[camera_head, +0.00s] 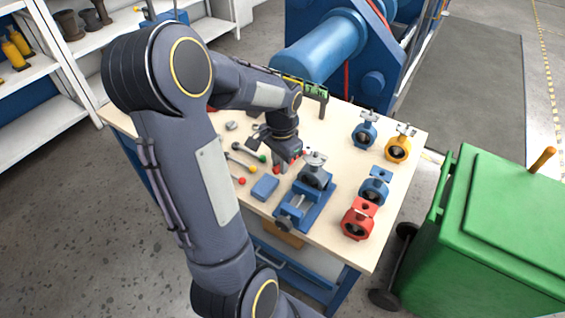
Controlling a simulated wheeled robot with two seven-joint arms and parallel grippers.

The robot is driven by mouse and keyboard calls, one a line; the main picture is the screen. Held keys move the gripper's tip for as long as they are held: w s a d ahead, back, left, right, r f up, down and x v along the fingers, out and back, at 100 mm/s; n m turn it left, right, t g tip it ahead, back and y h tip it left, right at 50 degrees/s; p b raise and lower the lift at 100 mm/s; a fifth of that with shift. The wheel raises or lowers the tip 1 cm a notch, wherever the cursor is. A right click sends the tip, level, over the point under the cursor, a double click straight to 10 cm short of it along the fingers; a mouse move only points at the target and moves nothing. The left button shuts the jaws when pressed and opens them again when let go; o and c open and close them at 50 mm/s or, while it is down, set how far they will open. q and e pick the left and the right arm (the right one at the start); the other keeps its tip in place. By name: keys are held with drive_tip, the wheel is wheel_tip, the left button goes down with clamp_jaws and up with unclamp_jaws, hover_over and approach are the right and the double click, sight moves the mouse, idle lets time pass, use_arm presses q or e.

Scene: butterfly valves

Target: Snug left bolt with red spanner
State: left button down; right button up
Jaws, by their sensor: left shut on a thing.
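My left gripper (283,160) reaches down over the middle of the workbench, just left of the clamped valve. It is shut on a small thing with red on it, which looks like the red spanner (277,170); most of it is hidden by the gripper. A dark butterfly valve (316,178) with a grey top plate is held in a blue vise (292,212) near the bench's front edge. The left bolt is too small and too close to the gripper to make out. I cannot tell whether the spanner touches the valve. My right gripper is not in view.
Tools with green, yellow (253,169) and red ends lie left of the gripper, by a blue block (265,188). Blue, yellow (398,149) and red valves (358,219) stand on the bench's right. A green bin (500,235) stands right; a blue machine (325,45) stands behind.

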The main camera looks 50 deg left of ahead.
use_arm(q)
drive_tip(key=shift+w+a+f+m+p, duration=0.15)
drive_tip(key=shift+a+m+p, duration=0.1)
drive_tip(key=shift+a+m, duration=0.8)
drive_tip(key=shift+w+a+m+p, duration=0.1)
drive_tip(key=shift+a+m+p, duration=0.1)
drive_tip(key=shift+a+m, duration=0.8)
drive_tip(key=shift+d, duration=0.15)
drive_tip(key=shift+w+a+m, duration=0.3)
drive_tip(key=shift+a+m, duration=0.2)
drive_tip(key=shift+m, duration=0.25)
drive_tip(key=shift+w+a+m+p, duration=0.35)
drive_tip(key=shift+a+m, duration=0.1)
drive_tip(key=shift+m, duration=0.15)
drive_tip(key=shift+a, duration=0.1)
